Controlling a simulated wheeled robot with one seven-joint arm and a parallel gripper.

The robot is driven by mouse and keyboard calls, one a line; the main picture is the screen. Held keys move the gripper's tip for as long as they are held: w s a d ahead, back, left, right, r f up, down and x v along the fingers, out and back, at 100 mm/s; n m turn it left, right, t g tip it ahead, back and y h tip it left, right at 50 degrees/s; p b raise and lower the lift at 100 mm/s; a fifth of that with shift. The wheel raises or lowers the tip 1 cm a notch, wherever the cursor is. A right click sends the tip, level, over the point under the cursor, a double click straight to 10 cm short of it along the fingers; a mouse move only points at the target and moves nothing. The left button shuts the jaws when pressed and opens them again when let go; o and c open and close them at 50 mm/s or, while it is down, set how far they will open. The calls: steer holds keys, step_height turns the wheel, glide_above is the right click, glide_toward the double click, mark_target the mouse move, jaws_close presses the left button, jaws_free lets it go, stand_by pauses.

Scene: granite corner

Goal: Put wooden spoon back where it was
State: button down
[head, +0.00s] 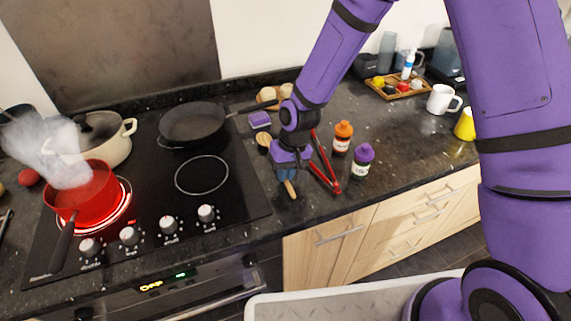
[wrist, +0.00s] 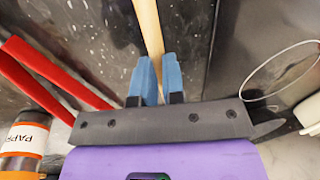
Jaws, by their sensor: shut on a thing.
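My gripper (head: 286,174) points down over the granite counter just right of the stove. It is shut on the wooden spoon (head: 291,190), whose light handle end shows below the fingers in the head view. In the wrist view the blue fingertips (wrist: 155,82) close around the pale wooden spoon (wrist: 149,25), which runs away toward the top edge. I cannot tell whether the spoon touches the counter.
Red tongs (head: 325,167) lie right beside my gripper, with an orange-capped bottle (head: 342,139) and purple-capped bottle (head: 362,161) beyond. On the stove (head: 150,180) are a steaming red pot (head: 90,199), a white pot (head: 112,149) and a black pan (head: 193,124). The counter farther right has clear room.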

steer(key=shift+f, duration=0.35)
steer(key=shift+c, duration=1.7)
jaws_free()
steer(key=shift+r, duration=0.1)
steer(key=shift+r, duration=4.45)
